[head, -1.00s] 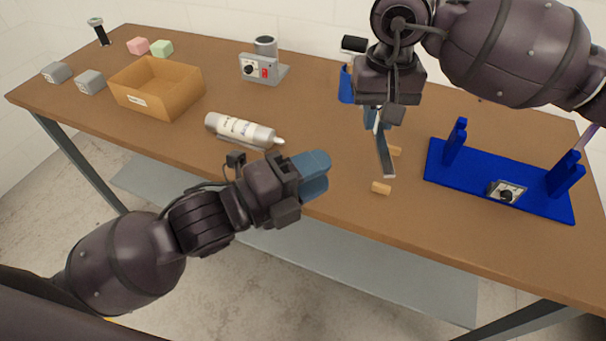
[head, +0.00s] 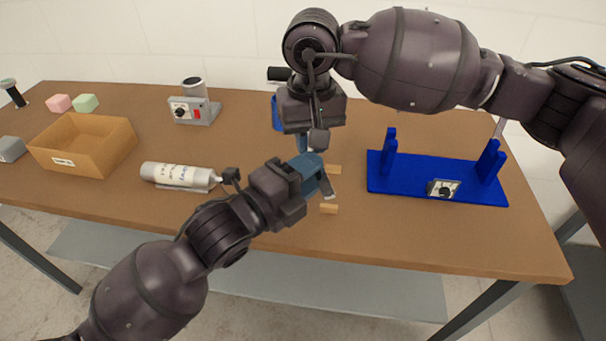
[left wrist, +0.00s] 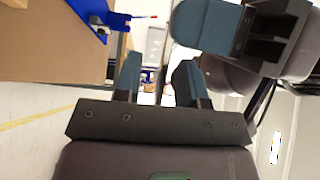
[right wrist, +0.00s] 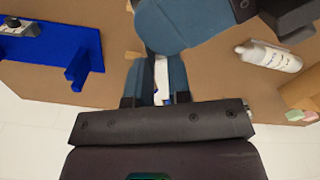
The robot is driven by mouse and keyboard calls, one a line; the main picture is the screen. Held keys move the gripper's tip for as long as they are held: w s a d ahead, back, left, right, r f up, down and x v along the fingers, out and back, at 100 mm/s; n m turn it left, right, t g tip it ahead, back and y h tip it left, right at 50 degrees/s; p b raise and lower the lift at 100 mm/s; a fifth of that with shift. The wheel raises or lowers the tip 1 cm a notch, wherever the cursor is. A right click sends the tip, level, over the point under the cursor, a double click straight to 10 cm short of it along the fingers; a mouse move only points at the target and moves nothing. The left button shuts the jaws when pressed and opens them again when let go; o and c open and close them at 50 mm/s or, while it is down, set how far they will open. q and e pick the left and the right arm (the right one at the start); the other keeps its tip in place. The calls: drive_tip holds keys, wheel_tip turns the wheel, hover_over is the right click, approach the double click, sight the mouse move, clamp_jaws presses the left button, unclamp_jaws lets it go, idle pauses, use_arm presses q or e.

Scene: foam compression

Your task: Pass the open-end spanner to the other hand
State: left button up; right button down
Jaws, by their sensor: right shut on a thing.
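The open-end spanner (head: 327,187) is held in my right gripper (head: 302,143) and hangs down over the table. In the head view only its lower end shows, past the blue fingers of my left gripper (head: 312,166). The rest is hidden behind those fingers. In the right wrist view the right fingers (right wrist: 160,72) are closed on it, and a left finger crosses close in front. In the left wrist view my left fingers (left wrist: 160,75) are apart, with no spanner visible between them. The right gripper is just beside them. Whether the left fingers touch the spanner I cannot tell.
A blue stand (head: 435,185) is at right, with two small wooden blocks (head: 329,209) near the grippers. A white bottle (head: 180,176), a cardboard box (head: 85,145) and a grey device (head: 194,110) are at left. The table's front edge is clear.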

use_arm(q)
clamp_jaws()
use_arm(e)
drive_tip(key=c, duration=1)
unclamp_jaws()
